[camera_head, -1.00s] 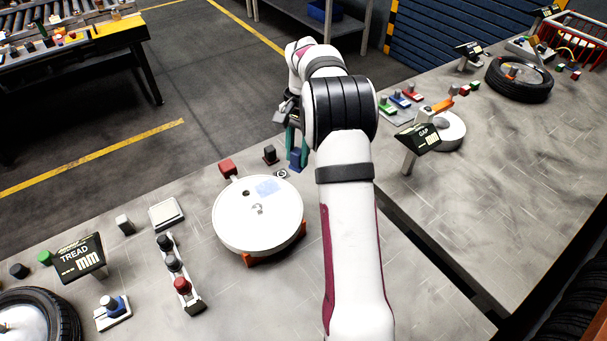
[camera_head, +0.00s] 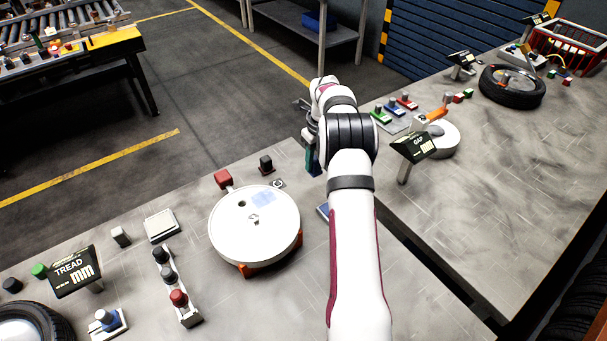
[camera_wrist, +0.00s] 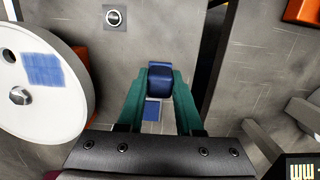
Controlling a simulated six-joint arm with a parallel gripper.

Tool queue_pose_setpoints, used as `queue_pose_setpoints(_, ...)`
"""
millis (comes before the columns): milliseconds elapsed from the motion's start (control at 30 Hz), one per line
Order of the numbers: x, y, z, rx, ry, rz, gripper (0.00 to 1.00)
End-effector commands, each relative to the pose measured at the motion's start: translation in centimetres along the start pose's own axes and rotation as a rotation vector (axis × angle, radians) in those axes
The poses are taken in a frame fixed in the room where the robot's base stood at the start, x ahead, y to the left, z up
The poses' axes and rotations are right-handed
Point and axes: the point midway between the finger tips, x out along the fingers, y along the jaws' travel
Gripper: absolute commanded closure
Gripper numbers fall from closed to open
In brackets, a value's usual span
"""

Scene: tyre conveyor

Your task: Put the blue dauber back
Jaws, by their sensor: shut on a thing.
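My gripper (camera_wrist: 160,92) has teal fingers and is shut on the blue dauber (camera_wrist: 160,75), a dark blue block. In the wrist view the dauber sits between the fingertips. A blue pad with a pale border (camera_wrist: 152,110) lies on the bench and shows between the fingers. In the head view the pad (camera_head: 324,212) is partly hidden by my arm.
The round white disc (camera_head: 254,228) with a light blue patch is left of my arm. A red block (camera_head: 223,179) and a dark block (camera_head: 265,164) stand near its far edge. The GAP display (camera_head: 413,146) stands right of my arm. A dark gap (camera_head: 440,268) separates the benches.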

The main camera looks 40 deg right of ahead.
Motion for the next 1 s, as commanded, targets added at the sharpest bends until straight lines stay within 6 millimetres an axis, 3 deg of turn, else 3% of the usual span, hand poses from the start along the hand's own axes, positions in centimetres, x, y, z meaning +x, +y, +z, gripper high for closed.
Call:
queue_pose_setpoints(167, 2.2, 1.6, 2.4, -0.001, -0.001, 0.001, 1.00)
queue_pose_setpoints(433, 6.2, 1.8, 2.1, -0.001, 0.001, 0.002, 1.00)
queue_pose_setpoints(767, 6.7, 1.7, 2.1, -0.002, -0.001, 0.001, 1.00)
queue_pose_setpoints(800, 6.6, 1.7, 2.1, -0.002, -0.001, 0.000, 0.58)
queue_pose_setpoints(933, 6.6, 1.7, 2.1, -0.002, -0.001, 0.001, 0.36)
queue_pose_setpoints(1000, 6.6, 1.7, 2.1, -0.002, -0.001, 0.001, 0.36)
